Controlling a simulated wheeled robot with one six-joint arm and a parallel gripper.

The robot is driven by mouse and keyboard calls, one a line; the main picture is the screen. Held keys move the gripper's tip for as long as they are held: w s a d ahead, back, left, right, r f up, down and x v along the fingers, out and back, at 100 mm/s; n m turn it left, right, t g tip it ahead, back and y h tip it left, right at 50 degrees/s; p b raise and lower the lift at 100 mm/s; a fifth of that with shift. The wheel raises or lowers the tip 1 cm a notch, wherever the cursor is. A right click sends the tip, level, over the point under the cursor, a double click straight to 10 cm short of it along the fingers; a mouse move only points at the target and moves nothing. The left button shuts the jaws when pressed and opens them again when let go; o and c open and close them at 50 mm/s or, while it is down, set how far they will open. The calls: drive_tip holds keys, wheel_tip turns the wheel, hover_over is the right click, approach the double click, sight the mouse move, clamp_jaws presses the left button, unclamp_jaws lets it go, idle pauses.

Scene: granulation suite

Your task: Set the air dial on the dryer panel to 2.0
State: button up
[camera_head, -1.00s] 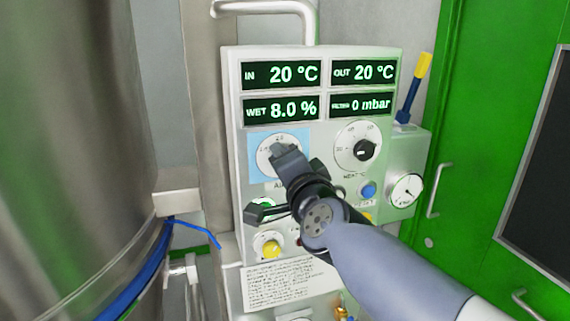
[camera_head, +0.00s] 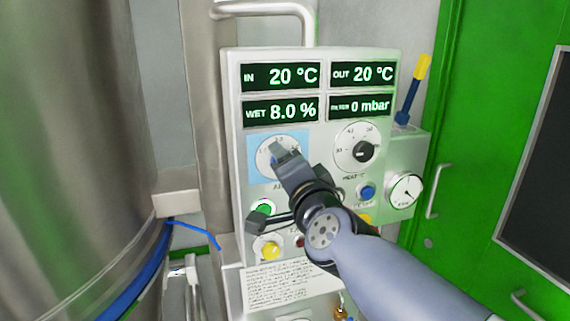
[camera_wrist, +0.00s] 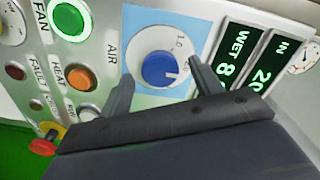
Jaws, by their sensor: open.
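The air dial shows in the wrist view as a blue knob (camera_wrist: 159,70) on a round white face in a light blue square. A short white mark on the knob points right, toward one finger; the number there is partly hidden, and "1.0" is readable on the face. My gripper (camera_wrist: 163,68) is open, its fingers on either side of the knob; I cannot tell whether they touch it. In the head view, my gripper (camera_head: 284,153) covers most of the dial face (camera_head: 264,152); "2.0" shows faintly at its top. The dryer panel (camera_head: 236,150) is upright and grey-white.
Beside the air dial is a second dial with a black knob (camera_head: 361,150). A large steel vessel (camera_head: 75,130) stands left. A gauge (camera_head: 405,189) is at right.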

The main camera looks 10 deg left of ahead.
drive_tip(key=p+v, duration=0.2)
drive_tip(key=v, duration=0.7)
drive_tip(key=shift+p, duration=0.4)
drive_tip(key=shift+d, duration=0.1)
drive_tip(key=b+x, duration=0.3)
drive_tip(key=x, duration=0.7)
drive_tip(key=shift+w+a, duration=0.25)
drive_tip(key=shift+a, duration=0.05)
drive_tip(key=shift+s+d, duration=0.1)
